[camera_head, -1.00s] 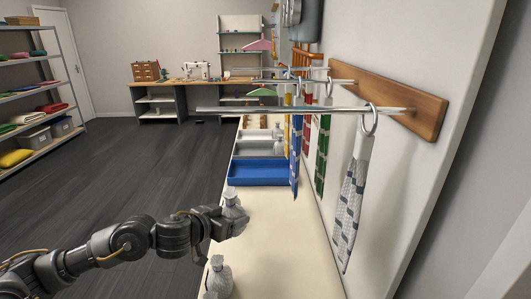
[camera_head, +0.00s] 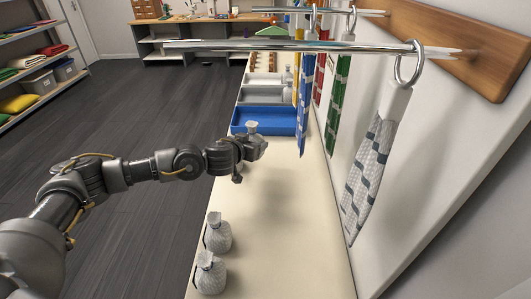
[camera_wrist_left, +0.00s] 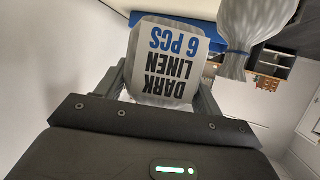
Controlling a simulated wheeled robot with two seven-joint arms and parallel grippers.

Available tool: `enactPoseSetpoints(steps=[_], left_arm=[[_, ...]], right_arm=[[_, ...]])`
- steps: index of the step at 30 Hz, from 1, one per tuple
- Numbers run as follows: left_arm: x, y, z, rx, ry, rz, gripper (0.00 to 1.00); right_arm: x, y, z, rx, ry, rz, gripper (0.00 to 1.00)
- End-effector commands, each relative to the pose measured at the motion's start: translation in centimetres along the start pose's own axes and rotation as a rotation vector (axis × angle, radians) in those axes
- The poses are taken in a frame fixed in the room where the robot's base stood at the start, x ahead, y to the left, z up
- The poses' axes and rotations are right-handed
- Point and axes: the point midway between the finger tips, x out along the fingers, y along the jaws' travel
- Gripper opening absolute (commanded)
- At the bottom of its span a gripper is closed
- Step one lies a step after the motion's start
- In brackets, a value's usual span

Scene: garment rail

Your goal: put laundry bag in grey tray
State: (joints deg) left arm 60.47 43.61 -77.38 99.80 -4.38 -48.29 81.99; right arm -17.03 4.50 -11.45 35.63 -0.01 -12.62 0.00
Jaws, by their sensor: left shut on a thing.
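My left gripper (camera_head: 250,150) is shut on a pale laundry bag (camera_head: 253,127), held above the counter just in front of the blue tray. In the left wrist view, a label (camera_wrist_left: 168,58) reading "DARK LINEN 6 PCS" sits between the fingers. A small pale bag-like thing (camera_head: 287,75) is at the trays' right. My right gripper is not in view.
The blue tray (camera_head: 262,121) lies between my gripper and the grey tray. Two pale bags (camera_head: 217,232) (camera_head: 210,273) stand on the near counter. A metal rail (camera_head: 290,46) runs above, with striped cloths hanging on the right. The counter (camera_head: 280,210) between is clear.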

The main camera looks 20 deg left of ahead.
Motion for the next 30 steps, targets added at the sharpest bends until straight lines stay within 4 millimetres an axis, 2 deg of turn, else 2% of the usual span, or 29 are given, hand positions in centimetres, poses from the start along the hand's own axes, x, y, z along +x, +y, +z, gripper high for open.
enactPoseSetpoints(steps=[3, 9, 17, 24, 30], left_arm=[[2.7, 1.3, 1.4, 0.002, 0.002, 0.001, 0.38], [5.3, 2.2, 3.0, -0.001, 0.002, 0.0, 0.38], [6.0, 2.6, 3.5, -0.001, 0.002, 0.002, 0.38], [7.5, 2.7, 6.2, 0.0, 0.0, 0.0, 0.38], [7.6, 2.7, 6.6, -0.001, 0.003, 0.001, 0.38]], right_arm=[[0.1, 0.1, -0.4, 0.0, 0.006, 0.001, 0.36], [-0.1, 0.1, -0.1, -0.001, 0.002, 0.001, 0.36], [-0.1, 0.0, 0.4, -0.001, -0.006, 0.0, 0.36], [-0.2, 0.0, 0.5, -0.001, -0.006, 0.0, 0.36], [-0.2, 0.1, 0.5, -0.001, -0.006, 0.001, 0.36]])
